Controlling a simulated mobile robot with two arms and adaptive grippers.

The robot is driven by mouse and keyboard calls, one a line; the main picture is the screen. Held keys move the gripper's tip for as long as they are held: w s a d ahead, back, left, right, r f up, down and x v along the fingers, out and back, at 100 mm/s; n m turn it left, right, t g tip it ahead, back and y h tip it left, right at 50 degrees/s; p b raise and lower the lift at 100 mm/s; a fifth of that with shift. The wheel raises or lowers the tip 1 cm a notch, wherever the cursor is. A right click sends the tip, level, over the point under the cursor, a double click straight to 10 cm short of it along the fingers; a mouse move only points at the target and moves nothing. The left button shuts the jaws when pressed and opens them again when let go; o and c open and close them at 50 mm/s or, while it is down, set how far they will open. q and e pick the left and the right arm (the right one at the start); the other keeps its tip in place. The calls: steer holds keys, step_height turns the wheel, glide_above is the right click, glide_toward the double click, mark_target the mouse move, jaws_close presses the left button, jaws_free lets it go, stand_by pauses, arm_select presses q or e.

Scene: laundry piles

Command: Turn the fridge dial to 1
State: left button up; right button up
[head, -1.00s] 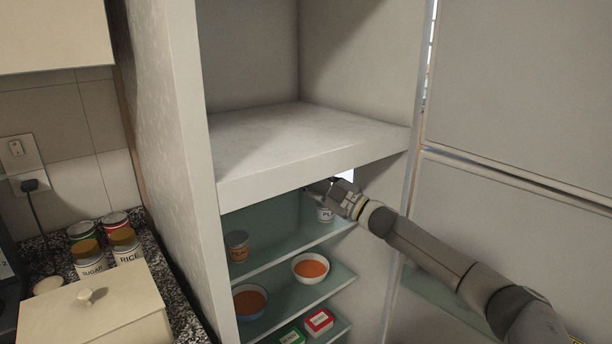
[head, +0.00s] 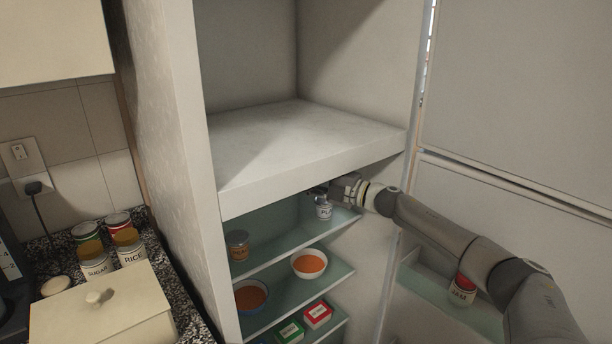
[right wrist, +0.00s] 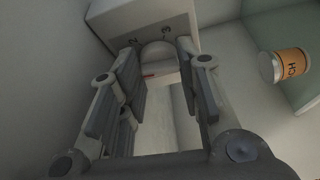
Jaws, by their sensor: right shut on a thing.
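The fridge dial (right wrist: 158,56) is a pale round knob on a light box (right wrist: 115,18) in the right wrist view. The digits 2 and 3 show on the box around it, and a small red mark shows near the knob's lower edge. My right gripper (right wrist: 157,52) has one finger on each side of the knob and is shut on it. In the head view my right gripper (head: 320,191) reaches in under the freezer compartment's floor, and the dial is hidden there. My left gripper is not in view.

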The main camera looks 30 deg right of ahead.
steer(key=shift+f, duration=0.1)
stand_by(0.3)
steer(key=o, duration=1)
steer(key=shift+c, duration=0.2)
steer(key=shift+o, duration=0.3)
steer(key=shift+r, duration=0.2)
steer(key=shift+d, duration=0.1)
steer(key=v, duration=0.7)
steer(key=shift+s+f, duration=0.25)
steer(key=shift+s, duration=0.15)
steer(key=shift+d, duration=0.1)
